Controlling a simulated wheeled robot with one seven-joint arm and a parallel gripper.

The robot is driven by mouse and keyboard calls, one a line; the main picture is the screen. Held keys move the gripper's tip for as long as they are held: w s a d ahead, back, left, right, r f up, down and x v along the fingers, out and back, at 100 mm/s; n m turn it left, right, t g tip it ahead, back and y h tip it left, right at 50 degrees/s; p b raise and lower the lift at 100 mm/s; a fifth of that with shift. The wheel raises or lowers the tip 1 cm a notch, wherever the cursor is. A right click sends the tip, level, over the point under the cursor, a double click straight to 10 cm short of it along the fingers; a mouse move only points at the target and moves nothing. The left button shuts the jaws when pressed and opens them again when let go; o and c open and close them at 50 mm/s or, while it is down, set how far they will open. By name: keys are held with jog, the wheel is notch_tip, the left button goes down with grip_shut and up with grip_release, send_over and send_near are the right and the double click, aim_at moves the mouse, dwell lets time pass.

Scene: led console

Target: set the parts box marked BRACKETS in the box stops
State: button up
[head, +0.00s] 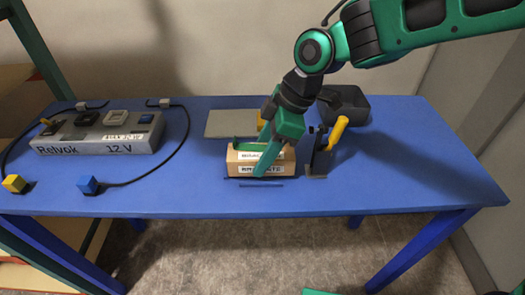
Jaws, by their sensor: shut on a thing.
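A tan parts box (284,160) sits near the front middle of the blue table. It has pale labels, partly covered by a green finger, and I cannot read them in full. My gripper (262,160) reaches down onto the box from above and is shut on it. One finger crosses the box's front face; the far finger is mostly hidden. Thin dark strips (262,186), which look like box stops, lie on the table just in front of the box. Whether the box touches them is unclear.
A dark upright clamp with a yellow handle (337,131) stands just right of the box. Behind are a dark grey bin (346,104) and a flat grey plate (230,123). A grey power unit (100,137) with cables and a blue plug (88,185) occupies the left. The table's right end is clear.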

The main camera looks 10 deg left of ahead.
jog(key=shift+f, duration=1.05)
dwell(1.1)
jog(key=o, duration=1.3)
jog(key=v, duration=1)
jog(key=shift+w+d+r, duration=0.1)
jog(key=shift+d+r, duration=0.05)
jog(key=shift+r, duration=0.25)
